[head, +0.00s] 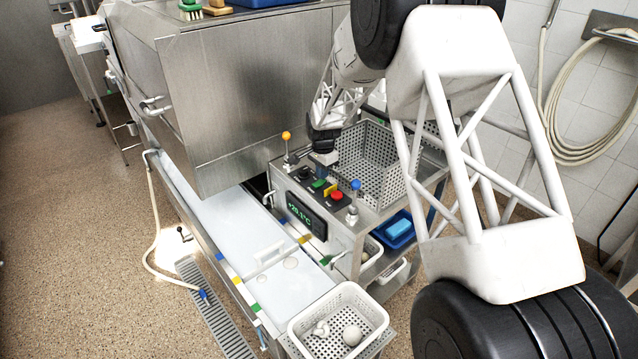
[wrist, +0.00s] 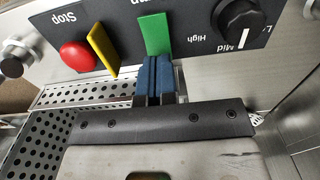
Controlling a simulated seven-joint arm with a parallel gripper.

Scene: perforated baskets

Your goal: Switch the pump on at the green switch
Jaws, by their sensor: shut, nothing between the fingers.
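The green switch (wrist: 154,33) is an upright flat tab on the dark control panel in the wrist view. It also shows, small, in the head view (head: 318,185). My gripper (wrist: 155,72) is shut and empty. Its two blue fingertips sit together right at the lower end of the green switch; I cannot tell whether they touch it. In the head view my gripper (head: 325,158) is over the back edge of the panel. A yellow tab (wrist: 103,49) and a red Stop button (wrist: 78,56) are left of the switch.
A black knob (wrist: 240,18) marked Mid and High is right of the switch. In the head view, a yellow-topped lever (head: 286,137) and a blue-topped lever (head: 355,186) flank the panel. A perforated basket (head: 375,165) stands close behind it. A temperature display (head: 305,217) faces front.

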